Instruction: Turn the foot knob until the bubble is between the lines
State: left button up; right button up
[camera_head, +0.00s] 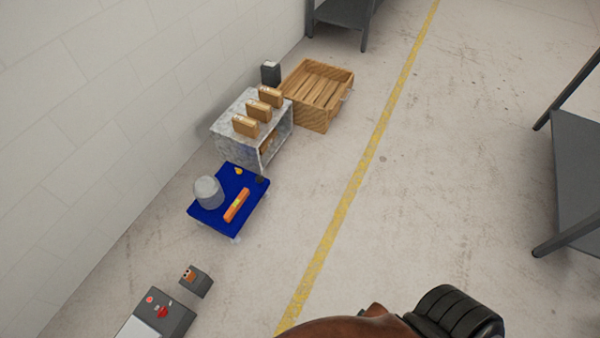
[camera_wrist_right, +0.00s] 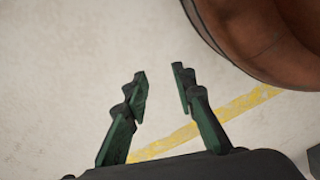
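In the head view a blue platform (camera_head: 223,215) stands low on the floor near the wall. An orange level bar (camera_head: 237,205) with a small yellowish patch lies on it, beside a grey cylinder (camera_head: 208,192). A small yellow knob-like piece (camera_head: 239,170) and a dark knob-like piece (camera_head: 260,180) sit near its far edge. The bubble and lines are too small to make out. In the right wrist view my right gripper (camera_wrist_right: 159,77) is open and empty above bare floor, far from the platform. My left gripper is in neither view.
A grey metal stand (camera_head: 235,147) with several brown boxes is behind the platform, with a wooden crate (camera_head: 318,88) beyond. A grey box with red buttons (camera_head: 163,312) is at the lower left. A grey table (camera_head: 580,175) is at right. Floor around the yellow line (camera_head: 345,205) is clear.

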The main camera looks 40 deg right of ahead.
aim_at(260, 178)
jog(key=u, duration=0.2)
jog(key=k, duration=1.3)
jog(key=u, duration=0.7)
jog(key=i, duration=1.05)
jog(key=z, duration=0.95)
jog(key=i, duration=1.1)
jog(key=z, duration=1.7)
jog(key=i, duration=0.4)
jog(key=z, duration=0.3)
